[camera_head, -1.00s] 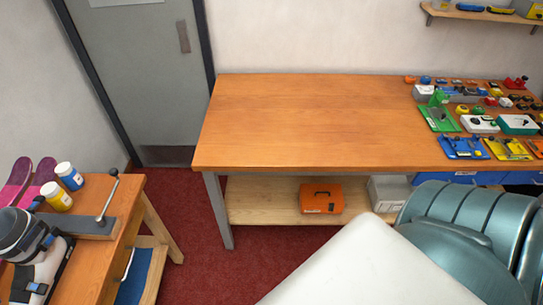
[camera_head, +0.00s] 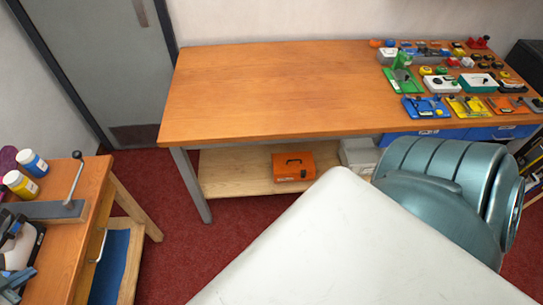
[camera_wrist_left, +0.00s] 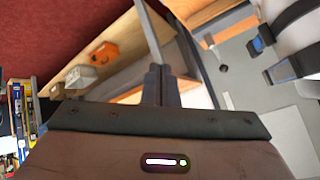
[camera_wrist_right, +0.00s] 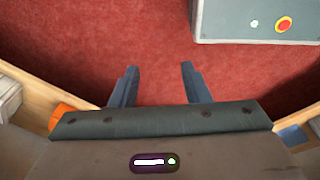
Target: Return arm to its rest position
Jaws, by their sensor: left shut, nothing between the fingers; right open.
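My left gripper (camera_wrist_left: 160,86) shows in the left wrist view with its two fingers together and nothing between them. It points over a wooden bench edge and the red floor. At the lower left edge of the head view, cut-off dark and blue-grey parts are too cropped to name surely. My right gripper (camera_wrist_right: 160,86) shows in the right wrist view with its fingers apart and empty over the red carpet. I cannot make it out in the head view.
A long wooden bench (camera_head: 270,90) is mostly clear, with several colourful parts at its right end. A smaller bench (camera_head: 60,235) at left holds blue and yellow-labelled jars (camera_head: 32,163). Red carpet lies between them.

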